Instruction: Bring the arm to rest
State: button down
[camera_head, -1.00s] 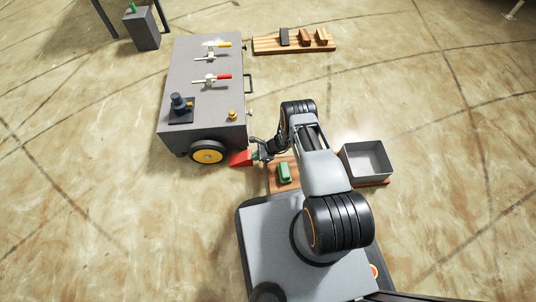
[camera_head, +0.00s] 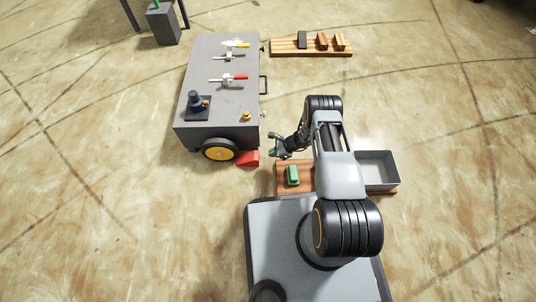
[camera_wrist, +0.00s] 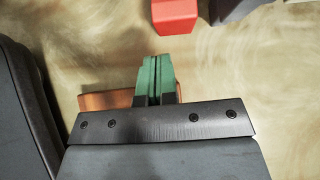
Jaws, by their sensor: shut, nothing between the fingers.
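My gripper (camera_head: 274,152) is in front of the grey cart, just right of the red wedge, in the head view. In the wrist view its green fingertips (camera_wrist: 159,75) are pressed together with nothing between them. My arm is bent, its links arching over the wooden board. The red wedge (camera_head: 249,159) lies on the floor against the cart's yellow-hubbed wheel; it also shows at the top of the wrist view (camera_wrist: 174,15), apart from the fingers.
The grey cart (camera_head: 215,120) with levers on top stands left of my gripper. A wooden board (camera_head: 281,187) with a green block (camera_head: 292,175) and a grey open bin (camera_head: 379,187) are close to my base. Another wooden rack (camera_head: 285,48) with several blocks lies at the back. Floor on the right is clear.

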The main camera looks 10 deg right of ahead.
jog(key=shift+p+v, duration=0.35)
jog(key=shift+v, duration=1.05)
notch_tip(320, 180, up, 45)
jog(key=w+n+g+h+p, duration=0.1)
jog(key=w+n+h+p, duration=0.15)
jog(key=n+p, duration=1)
jog(key=s+d+r+n+t+h+p, duration=0.1)
jog(key=s+r+p, duration=0.6)
jog(key=r, duration=0.7)
jog(key=s+d+r+n+t+h+p, duration=0.1)
jog(key=s+r+p, duration=0.6)
jog(key=r, duration=0.7)
jog(key=s+d+r+n+t+h+p, duration=0.1)
jog(key=s+d+r+n+h+p, duration=0.2)
jog(key=s+r+p, duration=0.5)
notch_tip(320, 180, up, 6)
jog(key=shift+n+t+h+p, duration=0.3)
jog(key=shift+n+h+p, duration=0.5)
jog(key=shift+p, duration=0.45)
